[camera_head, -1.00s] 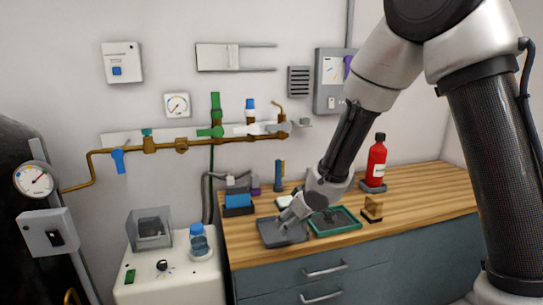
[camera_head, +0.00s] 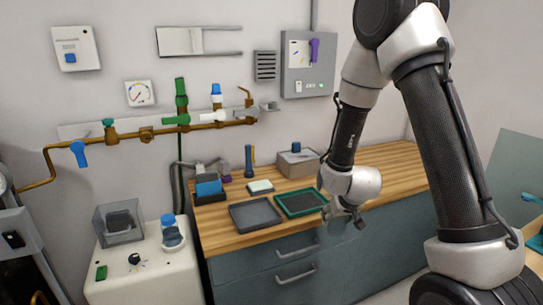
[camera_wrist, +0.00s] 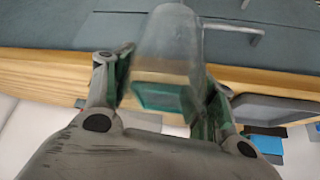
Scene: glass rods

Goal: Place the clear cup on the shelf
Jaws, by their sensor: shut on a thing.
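The clear cup (camera_wrist: 172,42) is between the two fingers of my gripper (camera_wrist: 165,95) in the wrist view. The fingers, with green inner pads, are shut on its sides. In the head view my gripper (camera_head: 346,217) hangs in front of the wooden counter's front edge, to the right of the green-rimmed tray. The cup is too faint there to make out clearly. A pale panel with two thin horizontal bars (camera_head: 199,41) is on the wall at the upper left; I cannot tell whether this is the shelf.
The wooden counter (camera_head: 390,170) holds a grey tray (camera_head: 234,213), a green-rimmed tray (camera_head: 281,207), a blue-and-black holder (camera_head: 209,189) and a grey box (camera_head: 299,172). Brass pipes with valves (camera_head: 147,134) run along the wall. A white machine (camera_head: 150,275) with a blue-capped jar stands left.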

